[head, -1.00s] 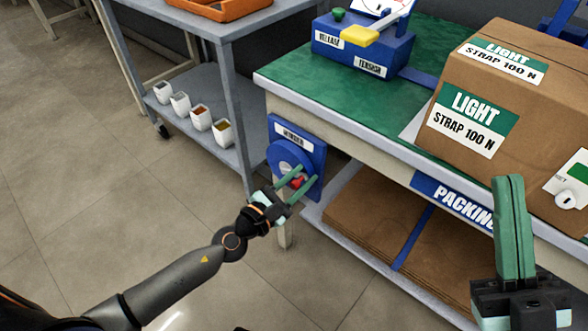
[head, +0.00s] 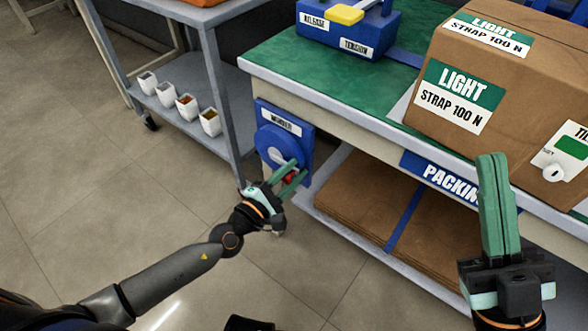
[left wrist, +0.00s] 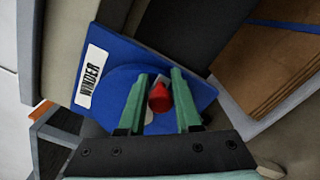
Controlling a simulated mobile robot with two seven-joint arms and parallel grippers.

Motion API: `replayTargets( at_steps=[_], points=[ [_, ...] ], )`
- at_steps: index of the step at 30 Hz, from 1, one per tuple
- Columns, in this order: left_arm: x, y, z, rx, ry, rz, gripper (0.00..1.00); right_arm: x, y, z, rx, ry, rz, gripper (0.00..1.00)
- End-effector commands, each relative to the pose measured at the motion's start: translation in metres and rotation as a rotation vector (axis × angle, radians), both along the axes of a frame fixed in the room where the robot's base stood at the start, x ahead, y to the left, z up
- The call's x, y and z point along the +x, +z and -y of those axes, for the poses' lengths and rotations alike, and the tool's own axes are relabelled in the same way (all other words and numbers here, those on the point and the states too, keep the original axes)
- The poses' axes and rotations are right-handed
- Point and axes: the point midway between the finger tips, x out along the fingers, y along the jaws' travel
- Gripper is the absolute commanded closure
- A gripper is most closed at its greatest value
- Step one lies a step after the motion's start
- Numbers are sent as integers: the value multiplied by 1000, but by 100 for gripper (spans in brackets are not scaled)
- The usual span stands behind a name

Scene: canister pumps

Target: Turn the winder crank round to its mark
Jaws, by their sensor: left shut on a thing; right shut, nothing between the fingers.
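The winder is a blue plate (head: 302,150) with a round blue disc (head: 270,140) and a white WINDER label, on the end of the packing bench. In the left wrist view the plate (left wrist: 190,92) appears tilted. The crank's red knob (head: 290,177) sits low on the disc; it also shows in the left wrist view (left wrist: 159,97). My left gripper (head: 297,168) is shut on the red knob, its green fingers (left wrist: 160,78) on either side of it. The crank arm is mostly hidden, and I cannot make out the mark. My right gripper (head: 492,158) is shut and empty, in front of the bench.
The bench's green top (head: 310,65) carries a blue tensioner box (head: 345,35) and a large carton (head: 510,85). Flat cardboard (head: 350,205) lies on the shelf below. A grey cart (head: 215,90) with several small white cups stands at the left. The floor in front is clear.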

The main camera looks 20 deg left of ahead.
Motion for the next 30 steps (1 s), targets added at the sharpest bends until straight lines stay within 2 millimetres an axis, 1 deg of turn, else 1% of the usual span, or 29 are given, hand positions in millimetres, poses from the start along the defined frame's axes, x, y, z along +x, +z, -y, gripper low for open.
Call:
replayTargets(
  at_steps=[1, 7, 8, 12, 15, 23, 26, 29, 30],
  points=[
    [0, -7, -3, 5, 5, -12, 100, 0, -1, 0, 0, 0, 0, 100],
    [0, -7, -4, 5, 7, -12, 100, 0, -1, 0, -1, -1, 0, 100],
    [0, -7, -4, 5, 7, -12, 66, 0, -1, 0, -1, -1, 0, 100],
    [0, -6, -4, 6, 7, -11, 51, 0, -1, 0, -1, -1, 0, 100],
    [0, -5, -4, 5, 7, -10, 42, 0, 0, 0, -1, -1, 1, 100],
    [-1, -3, -3, 4, 5, -6, 42, 0, 0, 0, -2, -2, 2, 100],
    [-8, -4, -6, 5, 5, -7, 42, 0, 1, 0, -2, -1, 2, 100],
    [-23, -4, -12, 6, 3, -8, 42, 0, 2, 0, -3, -3, 3, 100],
    [-31, -4, -16, 8, 3, -9, 42, 0, 3, 0, -4, -3, 3, 100]
  ],
)
